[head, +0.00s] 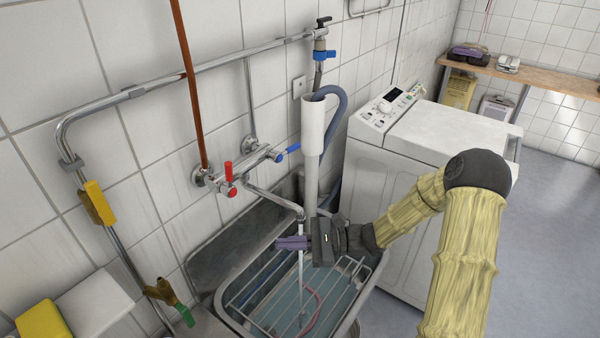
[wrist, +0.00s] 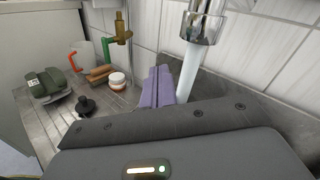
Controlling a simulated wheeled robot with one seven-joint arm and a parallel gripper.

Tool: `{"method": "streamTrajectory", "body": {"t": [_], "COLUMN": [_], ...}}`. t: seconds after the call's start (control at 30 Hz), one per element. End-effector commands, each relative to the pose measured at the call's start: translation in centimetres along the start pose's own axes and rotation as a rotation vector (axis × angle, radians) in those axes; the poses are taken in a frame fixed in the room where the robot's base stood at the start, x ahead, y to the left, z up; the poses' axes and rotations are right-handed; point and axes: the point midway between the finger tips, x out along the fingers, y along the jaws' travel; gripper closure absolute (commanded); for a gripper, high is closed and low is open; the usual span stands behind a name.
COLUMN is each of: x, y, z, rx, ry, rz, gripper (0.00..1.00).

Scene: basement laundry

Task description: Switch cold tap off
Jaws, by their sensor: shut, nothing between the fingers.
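The mixer tap (head: 262,158) is on the tiled wall, with a blue cold handle (head: 289,149) on its right and a red hot handle (head: 228,178) on its left. Water (head: 301,262) runs from the spout (head: 288,207) into the sink (head: 228,297). My gripper (head: 279,243) is just below the spout, at the water stream, below and apart from the blue handle. Its purple fingers are together and empty. In the wrist view, the fingers (wrist: 157,87) are left of the spout end (wrist: 202,22) and the stream (wrist: 188,72). The handles are outside the wrist view.
A wire rack (head: 339,281) lies over the sink. A white standpipe with a grey hose (head: 335,95) rises right of the tap. A washing machine (head: 425,133) stands right of the sink. A brown vertical pipe (head: 187,70) passes near the red handle. Small items stand on the drainboard (wrist: 60,122).

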Motion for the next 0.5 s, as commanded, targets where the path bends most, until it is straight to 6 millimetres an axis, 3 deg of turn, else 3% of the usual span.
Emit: {"method": "streamTrajectory", "body": {"t": [0.17,0.3,0.4,0.5], "x": [-3.1,-7.5,-9.8,-10.7], "y": [-6.0,-10.2,-11.8,-12.3], "z": [-1.6,-2.9,-3.4,-3.6], "rx": [0.089,0.128,0.137,0.140], "ry": [-0.226,-0.392,-0.461,-0.485], "rz": [-0.329,-0.592,-0.708,-0.750], "gripper": [1.00,1.00,1.00,1.00]}}
